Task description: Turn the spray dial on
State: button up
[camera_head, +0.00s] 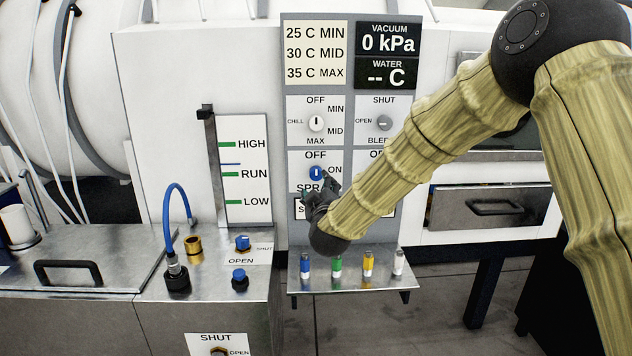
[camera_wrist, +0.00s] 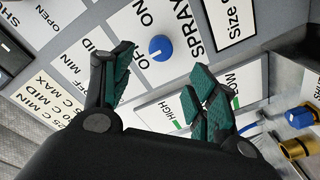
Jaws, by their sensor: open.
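The spray dial (camera_head: 316,172) is a blue round knob on the grey panel, with OFF above it, ON to its right and SPRAY below. Its white mark stands upright, toward OFF. In the wrist view the dial (camera_wrist: 161,47) shows whole, its mark toward the OFF label at its lower left. My gripper (camera_head: 322,192) is just below and right of the dial, partly covering the SPRAY label. In the wrist view my gripper (camera_wrist: 165,77) is open and empty, its green-padded fingers spread to either side of the dial's line. No contact with the dial is visible.
A white chill dial (camera_head: 316,123) sits just above, and a grey shut/open dial (camera_head: 384,123) is to its right. A shelf (camera_head: 350,283) with several coloured pegs juts out below my gripper. A level gauge (camera_head: 243,170) stands to the left. My forearm hides the panel's lower right.

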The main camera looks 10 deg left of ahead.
aim_at(316, 175)
jog(key=p+x, duration=0.2)
jog(key=x, duration=0.8)
jog(key=shift+w, duration=0.35)
jog(key=shift+c, duration=0.3)
jog(key=c, duration=0.9)
